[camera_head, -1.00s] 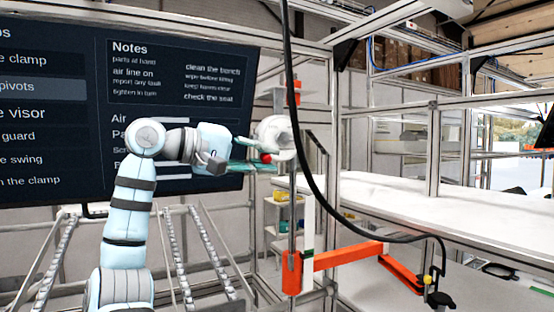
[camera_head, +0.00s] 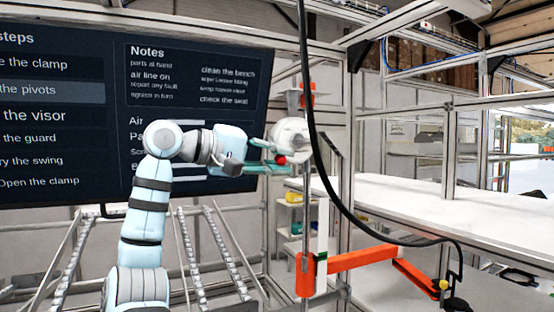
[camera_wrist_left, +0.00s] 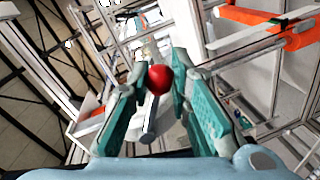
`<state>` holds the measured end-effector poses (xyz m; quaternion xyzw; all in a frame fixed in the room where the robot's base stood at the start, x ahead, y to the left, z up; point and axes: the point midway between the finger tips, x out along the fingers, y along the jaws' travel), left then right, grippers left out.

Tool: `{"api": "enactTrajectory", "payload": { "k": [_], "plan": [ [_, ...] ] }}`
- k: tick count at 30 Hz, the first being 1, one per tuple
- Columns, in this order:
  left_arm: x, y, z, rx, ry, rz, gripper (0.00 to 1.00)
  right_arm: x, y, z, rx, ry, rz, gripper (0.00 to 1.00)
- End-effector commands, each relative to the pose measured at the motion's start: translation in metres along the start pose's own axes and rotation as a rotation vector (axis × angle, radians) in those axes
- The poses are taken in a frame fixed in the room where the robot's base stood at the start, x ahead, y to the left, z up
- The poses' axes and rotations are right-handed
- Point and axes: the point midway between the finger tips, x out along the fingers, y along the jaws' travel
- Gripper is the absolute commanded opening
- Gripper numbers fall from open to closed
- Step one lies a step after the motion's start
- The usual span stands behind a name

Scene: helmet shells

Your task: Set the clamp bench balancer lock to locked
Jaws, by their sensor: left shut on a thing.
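The balancer is a white rounded housing (camera_head: 291,132) on the upright post. A red ball knob (camera_head: 281,160), apparently of its lock lever, sits at the housing's lower left. My left gripper (camera_head: 276,158), with teal fingers, reaches it from the left and is shut on the knob. In the left wrist view the red knob (camera_wrist_left: 159,79) lies between the fingertips, with a grey rod below it. The lock's marking is not readable. My right gripper is out of view.
An orange jointed arm (camera_head: 360,257) extends right from the post's lower part. A black hose (camera_head: 322,165) hangs in front and runs right. A large screen (camera_head: 75,110) stands behind my left arm. A white bench (camera_head: 450,205) is at right.

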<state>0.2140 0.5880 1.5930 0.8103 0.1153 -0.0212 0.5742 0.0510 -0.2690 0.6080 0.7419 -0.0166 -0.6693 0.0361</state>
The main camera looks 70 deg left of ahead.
Motion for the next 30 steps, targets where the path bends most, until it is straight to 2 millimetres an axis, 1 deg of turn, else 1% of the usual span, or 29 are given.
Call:
{"api": "enactTrajectory", "payload": {
  "k": [2,3,6,14,17,20,27,30],
  "plan": [
    [0.000,0.000,-0.001,0.000,0.002,0.001,0.00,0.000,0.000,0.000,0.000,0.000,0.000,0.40],
    [0.000,0.000,-0.001,0.000,0.002,0.001,0.23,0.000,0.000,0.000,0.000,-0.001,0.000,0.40],
    [0.000,0.000,-0.001,0.000,0.002,0.001,0.38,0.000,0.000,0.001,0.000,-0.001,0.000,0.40],
    [0.000,0.000,0.000,0.000,0.001,0.000,0.38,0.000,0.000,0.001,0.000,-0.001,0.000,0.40],
    [-0.006,0.000,-0.001,0.000,0.002,0.000,0.38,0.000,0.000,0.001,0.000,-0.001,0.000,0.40],
    [-0.024,0.000,-0.001,-0.001,0.004,-0.001,0.38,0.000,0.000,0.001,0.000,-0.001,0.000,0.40],
    [-0.089,0.000,-0.001,-0.002,0.005,-0.002,0.38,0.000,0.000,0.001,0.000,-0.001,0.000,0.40],
    [-0.108,0.000,-0.001,-0.002,0.002,-0.001,0.38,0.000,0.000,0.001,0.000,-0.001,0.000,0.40]
  ]
}}
